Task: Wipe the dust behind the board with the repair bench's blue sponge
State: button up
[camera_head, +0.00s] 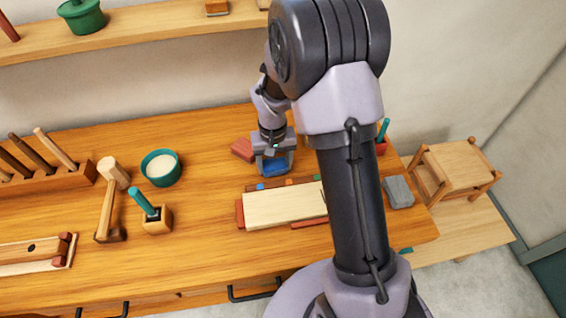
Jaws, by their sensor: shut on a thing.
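My gripper (273,153) points down over the bench, shut on the blue sponge (274,168). The sponge is low, close to the bench top; I cannot tell whether it touches it. The pale board (283,208) lies in front of the sponge, with reddish-brown strips along its edges and a small blue patch at its back edge. My gripper is behind the board, apart from it. I cannot make out any dust there; my gripper and sponge hide part of that area, and my arm hides the board's right end.
A reddish block (243,150) lies just left of my gripper. A green bowl (161,168), a mallet (107,205) and a wooden holder (157,220) with a green-handled tool stand further left. A grey block (398,192) lies at the right. A shelf (150,28) runs along the wall.

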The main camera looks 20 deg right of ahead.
jog(key=shift+a+f, duration=0.1)
jog(key=shift+a, duration=0.45)
jog(key=shift+s+d, duration=0.25)
jog(key=shift+d, duration=1)
jog(key=shift+s+d, duration=0.2)
jog(key=shift+d, duration=1)
jog(key=shift+w+a+r, duration=0.1)
jog(key=shift+w+a, duration=0.1)
jog(key=shift+a, duration=0.65)
jog(key=shift+w+a+r, duration=0.1)
jog(key=shift+w+a, duration=0.05)
jog(key=shift+a, duration=0.65)
jog(key=shift+w+a, duration=0.2)
jog(key=shift+a, duration=0.65)
notch_tip(320, 180, up, 6)
jog(key=p, duration=0.5)
jog(key=shift+r, duration=0.1)
